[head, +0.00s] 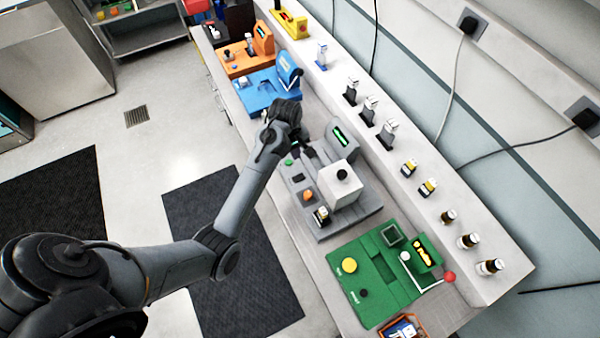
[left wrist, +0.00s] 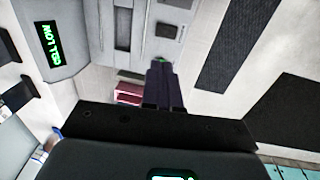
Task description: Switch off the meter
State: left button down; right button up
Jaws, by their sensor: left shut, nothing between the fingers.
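A grey module (head: 372,200) stands on the bench. It has a screen with green lettering (head: 341,136), a white block with a black knob on top (head: 342,175), a green button (head: 288,162) and an orange button (head: 307,195). No label tells me for sure that it is the meter. In the left wrist view the lit screen (left wrist: 46,45) shows upside-down lettering, seemingly YELLOW. My left gripper (head: 305,151) is shut and empty, over the module's far left end. In the left wrist view its fingertips (left wrist: 162,68) are close to a small green spot; contact cannot be told.
A blue module (head: 257,97) and an orange one (head: 240,66) stand beyond the gripper. A green module (head: 345,295) stands nearer. Several small bottles and dark-based items line the back ledge (head: 415,200). Dark mats (head: 225,240) lie on the floor to the left.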

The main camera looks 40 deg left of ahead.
pick_arm(q)
send_near(300, 175)
jog(key=f, duration=0.5)
jog(key=shift+w+d+f+p, duration=0.2)
jog(key=shift+w+d+p, duration=0.05)
jog(key=shift+w+p, duration=0.15)
jog(key=shift+w+f, duration=0.1)
jog(key=shift+f, duration=0.6)
pick_arm(e)
jog(key=shift+r, duration=0.45)
jog(key=shift+r, duration=0.1)
